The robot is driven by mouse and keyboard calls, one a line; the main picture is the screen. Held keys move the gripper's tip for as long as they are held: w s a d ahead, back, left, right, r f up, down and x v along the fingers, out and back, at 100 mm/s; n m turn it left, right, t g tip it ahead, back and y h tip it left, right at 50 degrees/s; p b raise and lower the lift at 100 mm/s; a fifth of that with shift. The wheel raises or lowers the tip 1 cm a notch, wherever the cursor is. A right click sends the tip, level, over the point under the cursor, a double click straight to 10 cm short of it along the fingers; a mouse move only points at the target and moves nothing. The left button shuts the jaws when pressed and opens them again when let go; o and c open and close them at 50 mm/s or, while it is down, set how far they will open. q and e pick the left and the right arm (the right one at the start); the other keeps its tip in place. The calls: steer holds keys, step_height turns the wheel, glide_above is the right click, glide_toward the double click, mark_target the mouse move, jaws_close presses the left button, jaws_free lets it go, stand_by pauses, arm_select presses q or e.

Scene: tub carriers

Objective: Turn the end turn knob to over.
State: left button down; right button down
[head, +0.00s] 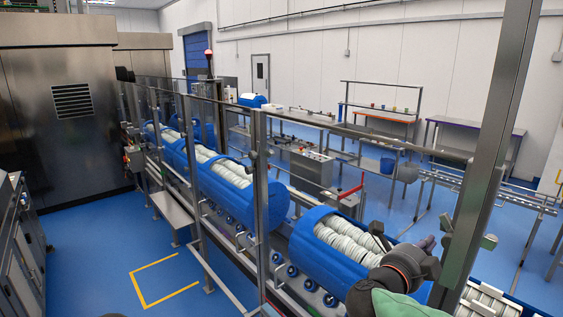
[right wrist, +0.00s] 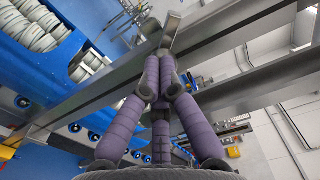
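My right gripper (head: 427,243) reaches in from the lower right of the head view, close to the thick grey post. In the right wrist view its purple fingers (right wrist: 158,68) come together at the tips. A grey metal fitting (right wrist: 172,35) shows just beyond the tips and overlaps them; I cannot tell whether they touch it. My left gripper is not in view.
A grey post (head: 487,150) and rail stand close to my right gripper. Behind the rail, blue tubs (head: 322,262) filled with white rolled pieces stand in a row on a roller conveyor. A steel cabinet (head: 60,130) stands at left. Blue floor (head: 100,255) is free at lower left.

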mark_target(445, 225)
steer(key=x, duration=0.3)
steer(key=shift+w+d+r+b, duration=0.15)
steer(key=shift+w+d+b, duration=0.1)
steer(key=shift+b, duration=0.1)
steer(key=shift+r, duration=0.15)
steer(key=shift+s+d+r, duration=0.1)
steer(key=shift+d, duration=0.05)
stand_by(0.5)
steer(key=shift+f+b, duration=0.45)
steer(key=shift+b, duration=0.3)
steer(key=shift+f, duration=0.15)
